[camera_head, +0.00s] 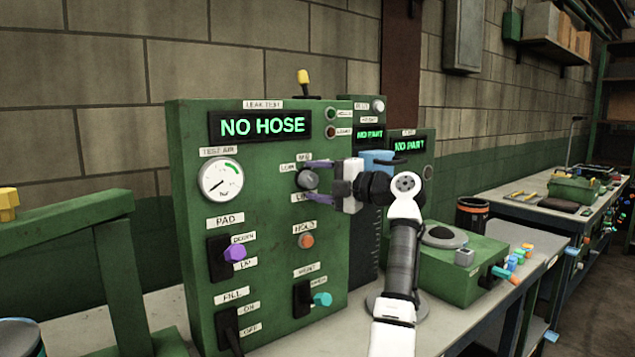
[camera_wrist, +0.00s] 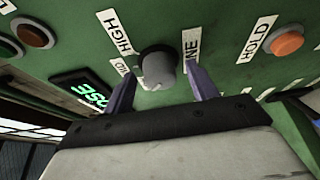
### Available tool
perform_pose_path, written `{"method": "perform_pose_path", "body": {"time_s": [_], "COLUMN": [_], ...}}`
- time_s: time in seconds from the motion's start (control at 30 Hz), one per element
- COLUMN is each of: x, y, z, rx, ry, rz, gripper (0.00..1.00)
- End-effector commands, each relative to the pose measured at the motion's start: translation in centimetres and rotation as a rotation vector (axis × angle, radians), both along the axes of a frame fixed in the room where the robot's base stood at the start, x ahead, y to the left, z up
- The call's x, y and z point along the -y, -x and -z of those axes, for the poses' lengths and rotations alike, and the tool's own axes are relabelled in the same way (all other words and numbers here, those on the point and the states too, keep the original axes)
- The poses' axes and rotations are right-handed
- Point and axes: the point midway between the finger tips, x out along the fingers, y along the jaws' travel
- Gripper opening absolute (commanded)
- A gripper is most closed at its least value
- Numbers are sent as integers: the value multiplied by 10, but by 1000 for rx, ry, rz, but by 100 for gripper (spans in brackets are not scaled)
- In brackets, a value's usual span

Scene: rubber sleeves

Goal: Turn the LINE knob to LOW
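The LINE knob (camera_head: 307,180) is a round grey dial with a dark base on the front of the green LEAK TEST panel (camera_head: 270,220). Its LINE label is below it, and LOW and MID labels are to its upper left. In the wrist view the knob (camera_wrist: 158,70) has the HIGH and MID labels on its left and the LINE label on its right. My gripper (camera_head: 309,180) is open, with one purple finger above the knob and one below. In the wrist view its fingers (camera_wrist: 160,76) stand either side of the knob with visible gaps. The knob's exact pointer direction is unclear.
An orange HOLD button (camera_head: 306,241) is below the LINE knob. A purple PAD knob (camera_head: 235,253) and a teal knob (camera_head: 322,299) stick out lower down. A gauge (camera_head: 220,178) is to the left. The display (camera_head: 262,125) reads NO HOSE.

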Motion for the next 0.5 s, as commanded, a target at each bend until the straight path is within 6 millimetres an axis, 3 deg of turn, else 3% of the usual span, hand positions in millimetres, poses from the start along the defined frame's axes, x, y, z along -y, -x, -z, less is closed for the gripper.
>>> {"method": "perform_pose_path", "body": {"time_s": [0.27,0.5], "x": [5,41], "y": [2,24], "z": [1,3], "rx": [1,2], "ry": [-1,-1], "rz": [1,4], "gripper": [58,58]}}
